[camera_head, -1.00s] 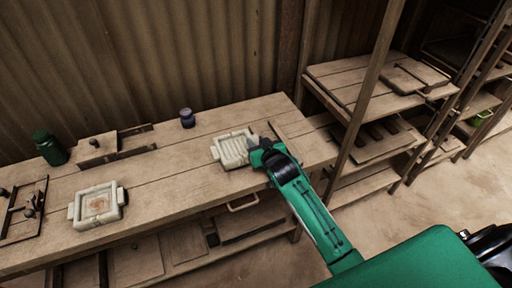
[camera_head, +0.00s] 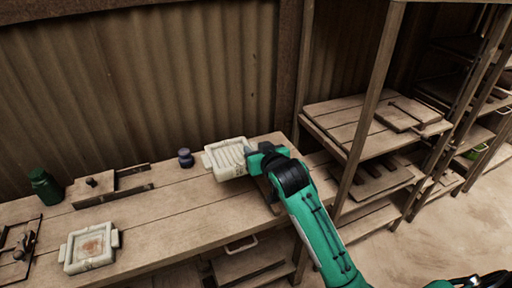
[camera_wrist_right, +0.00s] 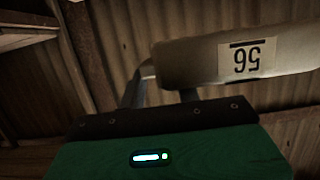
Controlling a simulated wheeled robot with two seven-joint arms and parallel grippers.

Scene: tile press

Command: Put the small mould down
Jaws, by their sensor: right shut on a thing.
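The small mould (camera_head: 219,164), pale cream with a ribbed inside and side lugs, is in my right gripper (camera_head: 251,150). The gripper is shut on its right side. In the head view the mould overlaps the bench's back edge and appears raised above the bench (camera_head: 180,205); the exact gap cannot be told. In the right wrist view the mould's side (camera_wrist_right: 200,62) shows a white label reading 56, upside down, in front of the corrugated wall. My left gripper is not in view.
A second cream mould (camera_head: 90,247) with a rusty inside sits at the bench's left. A dark blue jar (camera_head: 186,158), a green bottle (camera_head: 45,187) and a wooden block (camera_head: 93,184) stand along the back. Wooden shelving (camera_head: 345,125) is at right. The bench's middle is clear.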

